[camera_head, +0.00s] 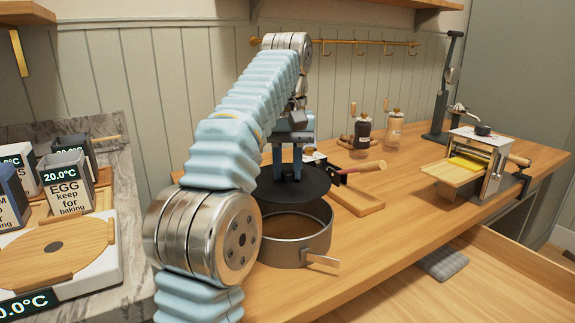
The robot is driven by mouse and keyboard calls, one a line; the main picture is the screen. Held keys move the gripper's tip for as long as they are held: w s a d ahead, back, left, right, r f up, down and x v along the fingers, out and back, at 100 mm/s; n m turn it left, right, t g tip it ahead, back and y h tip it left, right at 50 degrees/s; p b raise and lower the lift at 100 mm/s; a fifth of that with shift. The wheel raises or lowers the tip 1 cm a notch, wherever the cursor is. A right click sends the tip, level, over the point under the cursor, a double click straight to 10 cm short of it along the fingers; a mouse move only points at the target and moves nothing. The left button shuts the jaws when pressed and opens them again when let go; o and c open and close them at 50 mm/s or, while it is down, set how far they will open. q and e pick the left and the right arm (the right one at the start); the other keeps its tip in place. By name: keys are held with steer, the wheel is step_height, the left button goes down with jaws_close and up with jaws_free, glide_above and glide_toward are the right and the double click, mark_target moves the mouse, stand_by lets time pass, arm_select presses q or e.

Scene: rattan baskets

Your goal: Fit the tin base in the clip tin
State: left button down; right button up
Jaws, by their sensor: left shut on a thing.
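The tin base, a thin dark round disc (300,193), is held roughly level by my left gripper (288,176), whose two dark fingers point down at its middle. The clip tin, a grey metal ring (318,243) with a clip sticking out at the right, stands on the wooden counter. The disc appears above and slightly behind the ring, apart from it; the exact gap is hard to judge. My left arm's large metal joint hides the left part of the ring. My right gripper is out of view.
Glass jars (394,130) stand behind, and a pasta machine (483,165) stands further right. A scale with a wooden disc (50,250) is at the left. The counter's front right stretch is clear.

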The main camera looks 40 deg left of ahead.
arm_select(q)
steer(key=shift+f+b, duration=2.45)
steer(key=shift+f, duration=0.45)
steer(key=shift+r+p, duration=0.1)
steer(key=shift+p, duration=0.45)
steer(key=shift+f+b, duration=0.35)
steer(key=shift+f, duration=0.15)
steer(key=shift+f+b, duration=1.5)
steer(key=shift+f, duration=0.35)
steer(key=shift+s+d+f+b, duration=0.1)
steer(key=shift+d+f+b, duration=0.05)
steer(key=shift+f+b, duration=0.55)
steer(key=shift+d+f+b, duration=0.15)
steer(key=shift+f+b, duration=0.45)
steer(key=shift+f, duration=0.2)
steer(key=c, duration=0.8)
jaws_free()
